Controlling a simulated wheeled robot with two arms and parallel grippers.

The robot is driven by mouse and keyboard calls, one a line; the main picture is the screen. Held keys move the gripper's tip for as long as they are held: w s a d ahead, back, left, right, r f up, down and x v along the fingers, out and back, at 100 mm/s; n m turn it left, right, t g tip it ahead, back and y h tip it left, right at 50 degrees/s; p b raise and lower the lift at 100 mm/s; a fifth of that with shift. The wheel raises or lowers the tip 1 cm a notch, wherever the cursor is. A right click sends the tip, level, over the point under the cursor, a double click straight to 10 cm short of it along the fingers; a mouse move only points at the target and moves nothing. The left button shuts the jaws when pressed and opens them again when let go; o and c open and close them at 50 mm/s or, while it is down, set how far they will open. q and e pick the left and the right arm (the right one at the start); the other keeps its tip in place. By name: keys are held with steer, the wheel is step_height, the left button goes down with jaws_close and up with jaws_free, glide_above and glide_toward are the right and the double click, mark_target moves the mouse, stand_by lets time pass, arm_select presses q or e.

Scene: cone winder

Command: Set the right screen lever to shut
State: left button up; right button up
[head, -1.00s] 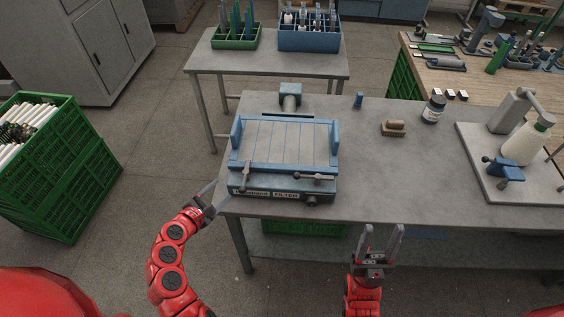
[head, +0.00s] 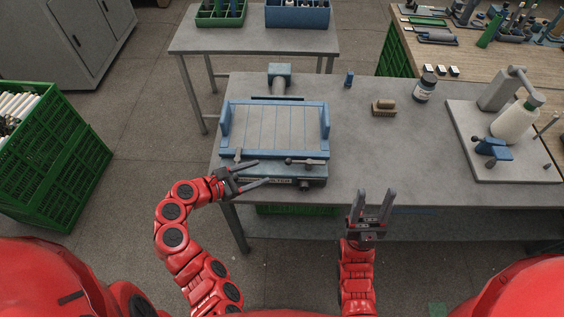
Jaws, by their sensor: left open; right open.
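The blue filter box (head: 224,122) stands on the grey table with slatted panels in its frame. Its right screen lever (head: 305,161) lies nearly level, pointing left and right along the front ledge. The left screen lever (head: 238,154) stands roughly upright in the picture, its lower end hidden by my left gripper. My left gripper (head: 263,172) is open and empty in front of the box, fingers pointing right toward the right lever but short of it. It covers part of the front label. My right gripper (head: 375,192) is open and empty, fingers up, near the table's front edge, right of the box.
A wooden brush (head: 384,108), a dark jar (head: 425,87) and a small blue object (head: 349,79) stand at the back of the grey table (head: 400,150). A plate (head: 510,165) with a white cone and blue clamp is at right.

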mark_target(286, 163)
arm_select(q)
steer(key=p+x, duration=0.2)
steer(key=x, duration=0.7)
steer(key=shift+w+d, duration=0.15)
steer(key=shift+d, duration=0.05)
steer(key=shift+w+d+f, duration=0.3)
steer(key=shift+w+d, duration=0.05)
steer(key=shift+d, duration=0.05)
jaws_close()
stand_by(0.7)
